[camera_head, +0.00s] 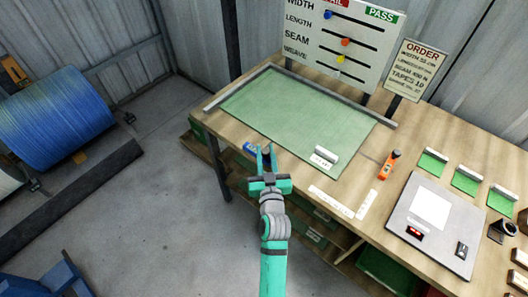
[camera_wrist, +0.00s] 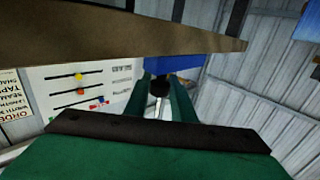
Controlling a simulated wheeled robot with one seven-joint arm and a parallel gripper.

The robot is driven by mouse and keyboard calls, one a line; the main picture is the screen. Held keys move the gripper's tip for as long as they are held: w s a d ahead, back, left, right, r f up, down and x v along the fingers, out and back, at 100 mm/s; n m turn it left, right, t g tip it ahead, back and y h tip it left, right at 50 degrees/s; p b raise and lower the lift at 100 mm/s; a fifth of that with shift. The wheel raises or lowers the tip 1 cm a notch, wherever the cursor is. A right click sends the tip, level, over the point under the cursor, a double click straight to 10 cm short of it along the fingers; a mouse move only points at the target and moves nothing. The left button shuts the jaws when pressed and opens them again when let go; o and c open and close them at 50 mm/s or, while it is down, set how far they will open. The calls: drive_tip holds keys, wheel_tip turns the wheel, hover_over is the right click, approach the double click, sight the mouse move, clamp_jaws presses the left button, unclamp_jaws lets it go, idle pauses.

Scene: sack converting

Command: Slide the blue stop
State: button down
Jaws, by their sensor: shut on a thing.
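The blue stop (camera_head: 249,148) sits at the front edge of the work table, at the left part of the green mat's front side. In the wrist view it is a blue block (camera_wrist: 188,64) against the table edge, with a dark round knob (camera_wrist: 159,88) below it. My gripper (camera_head: 267,151) is at the table's front edge, just right of the stop's visible blue face. In the wrist view my gripper (camera_wrist: 159,84) has its two fingers on either side of the knob, shut on it. The fingers hide part of the stop.
A slider board (camera_head: 340,45) stands behind.

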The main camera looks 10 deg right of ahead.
drive_tip(key=c, duration=1.5)
unclamp_jaws()
drive_tip(key=shift+s+a, duration=0.1)
drive_tip(key=shift+a, duration=0.1)
drive_tip(key=shift+d, duration=0.1)
drive_tip(key=s, duration=1)
drive_tip(key=shift+s, duration=0.4)
drive_tip(key=s+a+f+g, duration=0.1)
drive_tip(key=s+a, duration=0.1)
drive_tip(key=s, duration=0.8)
drive_tip(key=s+a+f, duration=0.1)
drive_tip(key=s+a, duration=0.1)
drive_tip(key=s, duration=0.8)
drive_tip(key=s+a+f+g, duration=0.1)
drive_tip(key=s+a, duration=0.1)
drive_tip(key=s, duration=0.8)
drive_tip(key=shift+s+g, duration=0.25)
drive_tip(key=shift+g, duration=0.05)
